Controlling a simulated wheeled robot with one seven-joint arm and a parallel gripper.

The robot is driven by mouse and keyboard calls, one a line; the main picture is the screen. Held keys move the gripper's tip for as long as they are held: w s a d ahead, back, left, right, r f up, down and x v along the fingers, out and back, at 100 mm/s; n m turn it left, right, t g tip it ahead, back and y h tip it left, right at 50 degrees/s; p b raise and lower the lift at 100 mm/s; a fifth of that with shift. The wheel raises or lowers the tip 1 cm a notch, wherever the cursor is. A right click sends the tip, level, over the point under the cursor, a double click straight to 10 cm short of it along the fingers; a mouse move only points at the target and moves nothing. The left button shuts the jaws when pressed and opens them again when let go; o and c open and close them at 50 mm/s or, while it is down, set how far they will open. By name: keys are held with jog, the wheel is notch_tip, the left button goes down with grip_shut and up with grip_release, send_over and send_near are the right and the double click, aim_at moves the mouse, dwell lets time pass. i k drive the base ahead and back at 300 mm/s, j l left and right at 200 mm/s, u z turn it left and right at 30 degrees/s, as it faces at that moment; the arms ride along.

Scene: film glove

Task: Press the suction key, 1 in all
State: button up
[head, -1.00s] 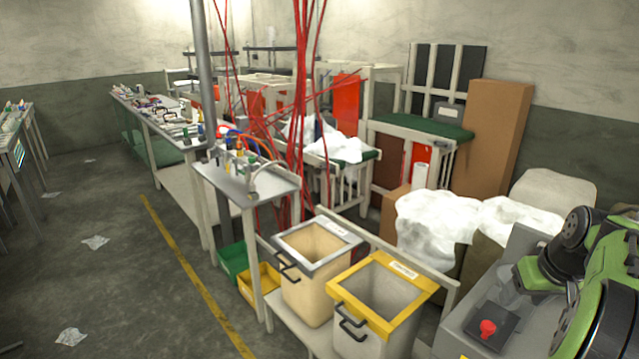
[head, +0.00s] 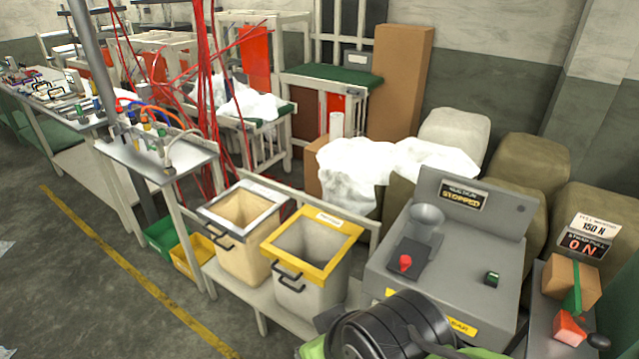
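A grey machine (head: 452,262) stands at the lower right, with an upright back panel and a display (head: 463,195) that seems to read STOPPED. On its top are a red knob (head: 405,263) on a dark plate, a round grey bowl-like part (head: 427,216) and a small dark green key (head: 492,279). No label naming the suction key is legible, so I cannot tell for certain which control it is. My arm's black and green links cross the bottom edge in front of the machine. My gripper is not in view.
A yellow-rimmed bin (head: 312,233) and a grey-rimmed bin (head: 245,197) stand left of the machine. At right, a side stand (head: 540,318) holds a cardboard box (head: 572,280) and a red block (head: 569,327), below an ON sign (head: 587,246).

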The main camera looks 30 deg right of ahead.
aim_at(493, 277)
jog(key=z, duration=1.55)
